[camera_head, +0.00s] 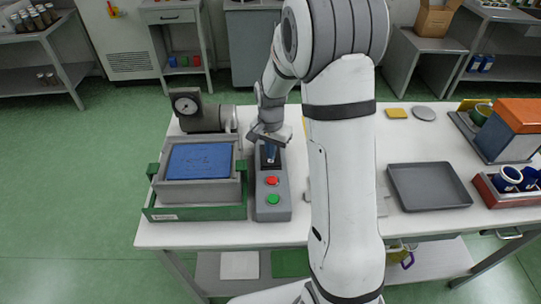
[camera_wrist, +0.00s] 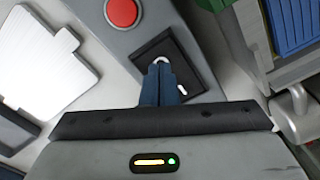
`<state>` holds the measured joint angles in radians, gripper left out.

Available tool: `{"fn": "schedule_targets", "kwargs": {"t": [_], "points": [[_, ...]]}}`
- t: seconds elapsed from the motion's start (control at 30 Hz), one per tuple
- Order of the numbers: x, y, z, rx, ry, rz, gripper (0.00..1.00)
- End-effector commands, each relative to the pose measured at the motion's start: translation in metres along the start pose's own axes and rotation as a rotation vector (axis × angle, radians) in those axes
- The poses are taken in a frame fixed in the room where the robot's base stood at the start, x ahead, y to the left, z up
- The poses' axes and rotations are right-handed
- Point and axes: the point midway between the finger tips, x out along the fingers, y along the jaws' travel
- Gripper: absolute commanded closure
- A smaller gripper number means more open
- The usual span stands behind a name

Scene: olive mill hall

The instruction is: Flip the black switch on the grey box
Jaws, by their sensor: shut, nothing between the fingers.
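The grey box (camera_head: 271,212) stands on the white table, with a red button (camera_head: 271,180) and a green button (camera_head: 273,199) towards its near end. In the wrist view, the grey box (camera_wrist: 118,43) shows its red button (camera_wrist: 122,12) and the black switch (camera_wrist: 186,62), a dark square with white marks. My gripper (camera_head: 270,158) is over the far end of the box. Its blue fingers (camera_wrist: 160,72) are shut with nothing between them, and their tips overlap the switch. They hide part of it. I cannot tell whether they touch it or which way it is tipped.
A green-framed grey crate (camera_head: 198,212) with a blue top stands close left of the box. A pressure gauge (camera_head: 186,104) is behind it. A dark tray (camera_head: 428,187) and a red rack (camera_head: 511,199) with blue cups lie to the right.

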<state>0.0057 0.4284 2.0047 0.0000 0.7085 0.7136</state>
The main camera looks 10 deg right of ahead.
Motion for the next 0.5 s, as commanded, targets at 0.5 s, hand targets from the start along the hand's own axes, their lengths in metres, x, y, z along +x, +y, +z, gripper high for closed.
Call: {"fn": "schedule_targets", "kwargs": {"t": [0.5], "points": [[0.0071, 0.0004, -0.0002, 0.001, 0.000, 0.000, 1.00]]}}
